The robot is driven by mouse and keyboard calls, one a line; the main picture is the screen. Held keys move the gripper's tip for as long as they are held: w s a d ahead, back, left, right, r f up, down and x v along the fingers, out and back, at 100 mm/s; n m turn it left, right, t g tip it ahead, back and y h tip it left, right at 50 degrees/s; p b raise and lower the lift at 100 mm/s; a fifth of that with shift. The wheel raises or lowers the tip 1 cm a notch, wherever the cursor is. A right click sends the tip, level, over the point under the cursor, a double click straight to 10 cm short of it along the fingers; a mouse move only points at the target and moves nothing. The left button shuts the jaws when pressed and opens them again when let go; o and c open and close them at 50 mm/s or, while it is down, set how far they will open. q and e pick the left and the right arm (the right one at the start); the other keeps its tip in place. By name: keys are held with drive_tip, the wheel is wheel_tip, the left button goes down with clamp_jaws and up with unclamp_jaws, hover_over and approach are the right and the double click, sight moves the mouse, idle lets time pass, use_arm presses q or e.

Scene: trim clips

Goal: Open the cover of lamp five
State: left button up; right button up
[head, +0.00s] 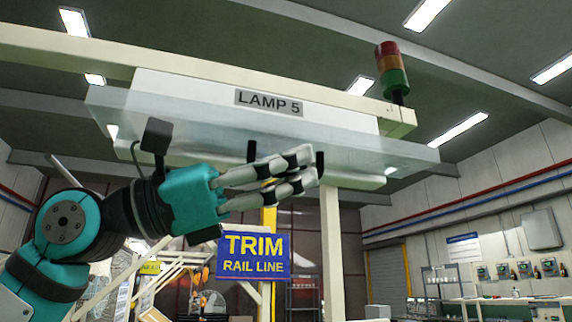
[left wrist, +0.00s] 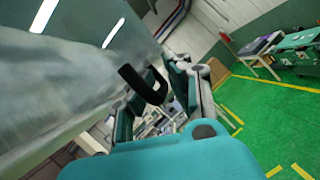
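Lamp five is a white housing (head: 190,92) under a cream beam, with a "LAMP 5" label (head: 269,102). Its long translucent cover (head: 200,125) sits below and in front of the housing and also fills the left of the left wrist view (left wrist: 50,85). Dark clips stand along the cover's lower edge: a middle clip (head: 251,151) and a right clip (head: 320,164). My left gripper (head: 308,168) is just below the cover, its fingertips beside the right clip. In the left wrist view, a black hooked clip (left wrist: 142,85) shows between its spread fingers; contact is unclear.
A red, orange and green signal light (head: 391,72) stands at the beam's right end. A blue "TRIM RAIL LINE" sign (head: 253,257) hangs below my gripper. A cream post (head: 330,255) rises behind it. The space right of the gripper looks clear.

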use_arm(q)
drive_tip(key=shift+d, duration=0.1)
use_arm(e)
drive_tip(key=shift+s, duration=0.1)
use_arm(q)
drive_tip(key=w+v, duration=0.1)
drive_tip(key=v, duration=1.1)
drive_tip(key=shift+s, duration=0.45)
drive_tip(key=shift+w+m, duration=0.3)
clamp_jaws()
drive_tip(key=w+a+m+y, duration=0.3)
drive_tip(key=w+m, duration=0.5)
drive_tip(key=s+d+r+p, duration=0.2)
drive_tip(key=s+d+p, duration=0.1)
drive_tip(key=d, duration=0.8)
drive_tip(key=shift+s+g+p, duration=0.2)
drive_tip(key=shift+g+p, duration=0.1)
drive_tip(key=shift+p, duration=0.3)
use_arm(e)
drive_tip(key=shift+w+a+r, duration=0.15)
drive_tip(key=shift+w+r, duration=0.2)
drive_tip(key=shift+r, duration=0.35)
drive_tip(key=shift+w+a+r, duration=0.2)
drive_tip(key=shift+w+r, duration=0.15)
drive_tip(key=shift+r, duration=0.35)
drive_tip(key=shift+w+a+r, duration=0.15)
drive_tip(key=shift+w+r, duration=0.2)
drive_tip(key=shift+r, duration=0.35)
